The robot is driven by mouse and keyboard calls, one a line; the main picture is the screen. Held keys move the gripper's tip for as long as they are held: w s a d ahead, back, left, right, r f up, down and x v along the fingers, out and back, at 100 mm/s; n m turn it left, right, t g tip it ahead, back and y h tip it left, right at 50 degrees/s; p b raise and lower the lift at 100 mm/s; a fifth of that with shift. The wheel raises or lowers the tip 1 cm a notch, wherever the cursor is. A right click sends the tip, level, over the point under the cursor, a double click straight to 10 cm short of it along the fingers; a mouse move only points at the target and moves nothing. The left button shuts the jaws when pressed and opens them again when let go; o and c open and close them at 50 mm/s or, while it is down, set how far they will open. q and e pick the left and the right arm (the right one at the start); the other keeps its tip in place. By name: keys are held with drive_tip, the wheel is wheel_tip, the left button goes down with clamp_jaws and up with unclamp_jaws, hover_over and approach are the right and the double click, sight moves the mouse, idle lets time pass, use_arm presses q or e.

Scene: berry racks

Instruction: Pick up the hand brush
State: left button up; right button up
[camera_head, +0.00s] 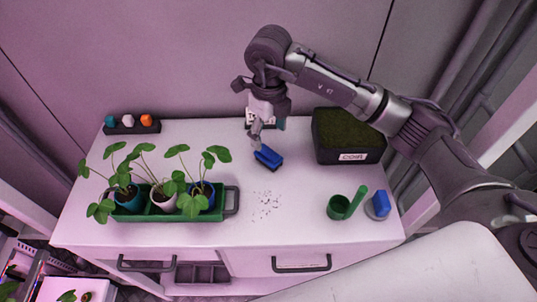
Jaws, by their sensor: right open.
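The hand brush (269,158) is small and blue. It lies on the white table, near the middle and behind a patch of dark specks. My right gripper (256,142) comes from above, with its arm reaching in from the right. It points down, open, and its fingertips are right by the back left end of the brush. I cannot tell whether they touch it. The gripper hides part of what is behind it. My left gripper is not in view.
A green tray (233,201) with several potted seedlings stands at the left. A dark soil box (348,157) is at the back right. Dark specks (266,205) lie mid-table.

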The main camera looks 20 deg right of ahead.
sight(269, 150)
wheel_tip(269, 150, down, 3)
drive_tip(key=shift+f, duration=0.15)
drive_tip(key=shift+w+f+p, duration=0.15)
drive_tip(key=shift+f+p, duration=0.4)
drive_tip(key=shift+p, duration=0.2)
drive_tip(key=f, duration=0.1)
drive_tip(key=f+p, duration=0.1)
drive_tip(key=f, duration=0.1)
drive_tip(key=shift+w+d+f, duration=0.1)
drive_tip(key=shift+w+f, duration=0.15)
drive_tip(key=shift+f, duration=0.35)
drive_tip(key=c, duration=1.2)
drive_tip(key=shift+c, duration=0.3)
drive_tip(key=shift+r, duration=0.1)
